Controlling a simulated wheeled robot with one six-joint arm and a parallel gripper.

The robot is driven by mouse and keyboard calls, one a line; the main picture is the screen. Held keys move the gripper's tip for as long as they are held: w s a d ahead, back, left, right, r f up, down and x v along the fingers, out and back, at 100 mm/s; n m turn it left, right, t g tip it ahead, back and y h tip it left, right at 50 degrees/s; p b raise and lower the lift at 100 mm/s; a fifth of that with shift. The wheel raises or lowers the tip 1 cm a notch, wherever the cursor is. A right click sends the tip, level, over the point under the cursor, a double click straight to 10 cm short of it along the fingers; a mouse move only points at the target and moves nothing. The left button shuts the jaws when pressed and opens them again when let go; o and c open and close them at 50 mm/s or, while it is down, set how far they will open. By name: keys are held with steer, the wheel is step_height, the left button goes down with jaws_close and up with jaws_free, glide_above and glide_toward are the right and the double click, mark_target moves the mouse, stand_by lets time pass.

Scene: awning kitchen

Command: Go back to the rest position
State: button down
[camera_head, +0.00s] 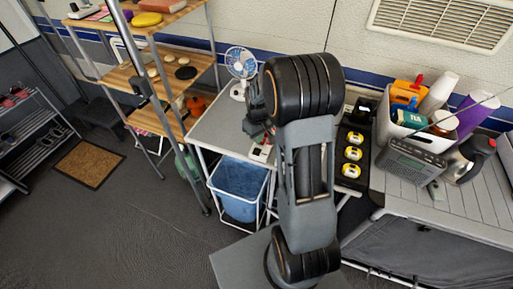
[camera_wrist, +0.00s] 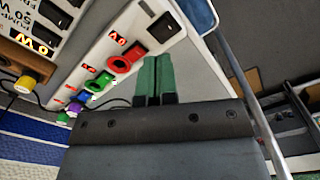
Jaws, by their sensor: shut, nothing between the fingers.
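My gripper (camera_wrist: 155,72) shows in the wrist view with its two green fingertips side by side and touching, shut and empty. It is beside a white panel (camera_wrist: 150,22) with red and green rings, black switches and small lit displays. I cannot tell the gap between fingertips and panel. In the head view my arm rises through the middle of the picture and bends over the grey side table (camera_head: 215,125). My fingertips are not clear there.
On the side table stands a blue-and-white fan (camera_head: 241,64), with a blue bin (camera_head: 238,190) below. At the right, a slatted table (camera_head: 400,200) holds a radio (camera_head: 408,161) and a white tool bin (camera_head: 388,122). Yellow-and-white round items (camera_head: 352,154) lie in a black tray. A wooden shelf stands left. Floor at lower left is clear.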

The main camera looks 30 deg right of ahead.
steer(key=shift+r+p, duration=0.45)
steer(key=shift+r, duration=0.45)
steer(key=s+a+r+m+t, duration=0.1)
steer(key=s+a+r+t, duration=0.1)
steer(key=s+a+r, duration=0.2)
steer(key=s+a+r+m+t, duration=0.1)
steer(key=s+a+r, duration=0.4)
steer(key=s+r, duration=0.6)
steer(key=shift+s+a+m+t, duration=0.25)
steer(key=shift+s+m+t, duration=0.05)
steer(key=shift+s+t, duration=0.3)
steer(key=shift+d, duration=0.1)
